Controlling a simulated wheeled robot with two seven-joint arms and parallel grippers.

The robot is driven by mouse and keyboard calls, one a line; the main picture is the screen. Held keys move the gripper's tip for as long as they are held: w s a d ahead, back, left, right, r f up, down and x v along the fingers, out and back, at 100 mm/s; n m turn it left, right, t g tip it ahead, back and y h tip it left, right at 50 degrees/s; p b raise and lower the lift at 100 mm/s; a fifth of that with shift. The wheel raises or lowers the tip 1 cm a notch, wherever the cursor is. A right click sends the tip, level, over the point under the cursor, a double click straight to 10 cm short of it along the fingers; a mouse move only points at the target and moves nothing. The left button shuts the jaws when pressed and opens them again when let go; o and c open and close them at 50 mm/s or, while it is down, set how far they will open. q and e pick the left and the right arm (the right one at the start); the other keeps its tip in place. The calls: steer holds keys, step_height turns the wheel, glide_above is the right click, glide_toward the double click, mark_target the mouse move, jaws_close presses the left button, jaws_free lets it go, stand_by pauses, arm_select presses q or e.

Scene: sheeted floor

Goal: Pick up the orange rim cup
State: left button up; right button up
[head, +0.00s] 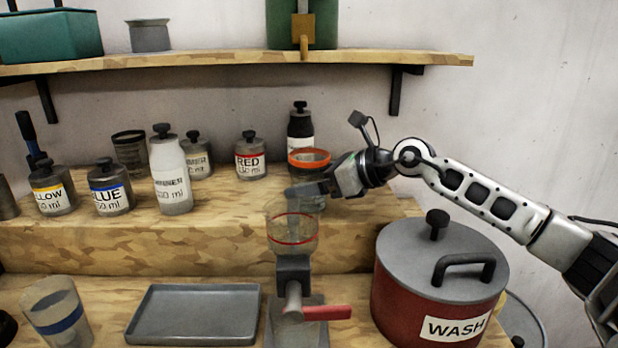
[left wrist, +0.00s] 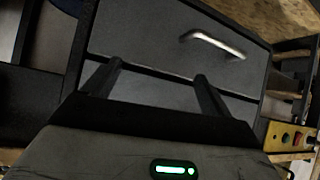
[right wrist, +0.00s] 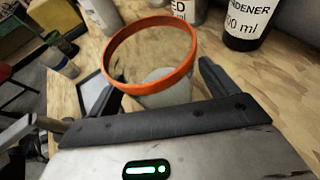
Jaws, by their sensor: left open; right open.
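The orange rim cup (head: 309,164) stands on the raised wooden step in the head view, its clear lower body partly hidden by my right gripper (head: 308,190). In the right wrist view its wide orange rim (right wrist: 148,88) lies ahead of and between the two fingers of my right gripper (right wrist: 158,92), which is open. I cannot tell whether either finger touches the cup. My left gripper (left wrist: 158,80) is open and empty in the left wrist view, in front of a dark drawer unit (left wrist: 155,45). It is not in the head view.
A clear dispenser with a red line (head: 292,232) stands just in front of the cup. A dark bottle (head: 300,130) is behind it, and a RED jar (head: 250,160) to its left. A WASH pot (head: 430,290) stands front right, a grey tray (head: 195,312) front left.

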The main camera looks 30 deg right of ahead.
steer(key=shift+w+a, duration=0.1)
steer(key=shift+w, duration=0.05)
steer(key=c, duration=1.2)
